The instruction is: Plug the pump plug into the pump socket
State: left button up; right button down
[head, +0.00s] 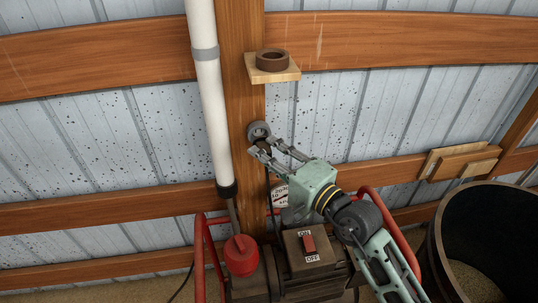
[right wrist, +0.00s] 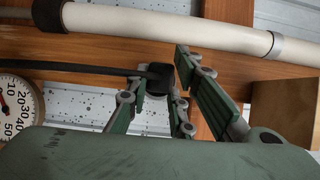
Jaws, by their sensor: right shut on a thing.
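My right gripper (head: 262,147) reaches up from the lower right to the wooden post in the head view. It is shut on the black pump plug (right wrist: 158,79), which sits between the fingers in the right wrist view (right wrist: 153,82). A black cable (right wrist: 90,71) runs left from the plug. A round dark grey fitting, apparently the pump socket (head: 259,130), is on the post just above the fingertips in the head view. The fingers hide the plug there, and I cannot tell whether plug and socket touch. My left gripper is not in view.
A white pipe (head: 209,100) runs down left of the post. A small shelf (head: 287,76) with a brown ring (head: 272,59) juts out above. Below are the pump switch box (head: 308,250), a gauge (head: 281,196) and red frame (head: 200,255). A dark tub (head: 440,245) stands right.

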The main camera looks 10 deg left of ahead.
jog(key=shift+w, duration=0.1)
jog(key=shift+w+a+b, duration=0.25)
jog(key=shift+w+b, duration=0.2)
jog(key=shift+w, duration=0.15)
jog(key=shift+w+a+b, duration=0.25)
jog(key=shift+w+b, duration=0.15)
jog(key=shift+w, duration=0.2)
jog(key=c, duration=1.5)
grip_release()
jog(key=shift+o, duration=0.2)
